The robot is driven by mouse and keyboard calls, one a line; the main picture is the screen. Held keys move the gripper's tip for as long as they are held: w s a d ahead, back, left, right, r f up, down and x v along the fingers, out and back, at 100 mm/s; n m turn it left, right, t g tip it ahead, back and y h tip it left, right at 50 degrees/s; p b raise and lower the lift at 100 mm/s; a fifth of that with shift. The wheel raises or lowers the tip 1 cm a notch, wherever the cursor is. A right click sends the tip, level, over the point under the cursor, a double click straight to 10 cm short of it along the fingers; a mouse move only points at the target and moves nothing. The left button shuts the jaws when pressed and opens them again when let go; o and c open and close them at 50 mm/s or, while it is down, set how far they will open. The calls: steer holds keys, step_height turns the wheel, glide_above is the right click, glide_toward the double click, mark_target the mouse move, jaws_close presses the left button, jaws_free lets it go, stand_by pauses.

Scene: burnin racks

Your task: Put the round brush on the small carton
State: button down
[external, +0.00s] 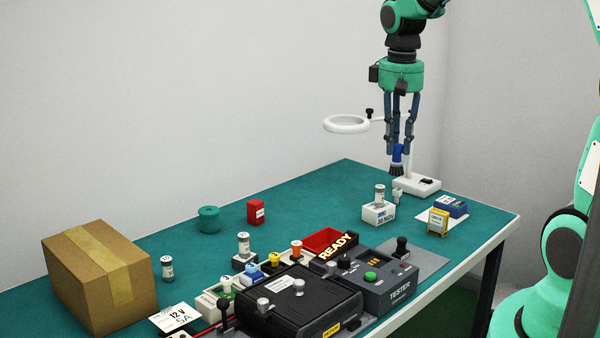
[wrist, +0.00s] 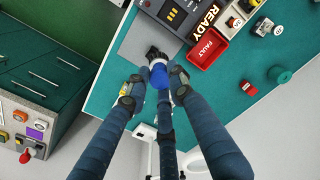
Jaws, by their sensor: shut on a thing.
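My gripper (external: 399,146) is shut on the round brush (external: 397,158), which has a blue body and dark bristles pointing down. I hold it above the far right part of the table, close to the white lamp base. In the wrist view, the blue brush (wrist: 159,76) sits between my fingers (wrist: 154,88), bristles away from the camera. A brown taped cardboard carton (external: 100,279) stands at the table's left end, far from my gripper, with a flat closed top. It does not show in the wrist view.
The white ring lamp (external: 346,123) rises beside my gripper. A white battery box (external: 378,214), a yellow stand (external: 438,221), the tester (external: 385,280) and a red bin (external: 325,240) crowd the right and front.

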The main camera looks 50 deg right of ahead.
steer(key=w+a+p, duration=0.2)
steer(key=w+a, duration=0.3)
steer(key=a, duration=0.3)
steer(key=w+a+r+p, duration=0.1)
steer(key=w+a+p, duration=0.1)
steer(key=w+a, duration=0.45)
steer(key=w+a+p, duration=0.2)
steer(key=w+a, duration=0.1)
steer(key=a, duration=0.7)
steer(key=w+a+f+n+p, duration=0.15)
steer(key=a+p, duration=0.35)
steer(key=a, duration=2)
steer(key=shift+m, duration=0.25)
steer(key=shift+w+f, duration=0.2)
steer(key=shift+f, duration=2.35)
steer(key=w+a+p, duration=0.1)
steer(key=w+a, duration=0.2)
steer(key=w, duration=0.4)
steer(key=w+a+f, duration=0.1)
steer(key=w+a, duration=0.3)
steer(key=w, duration=0.3)
steer(key=shift+w+f+p, duration=0.25)
steer(key=shift+p, duration=0.15)
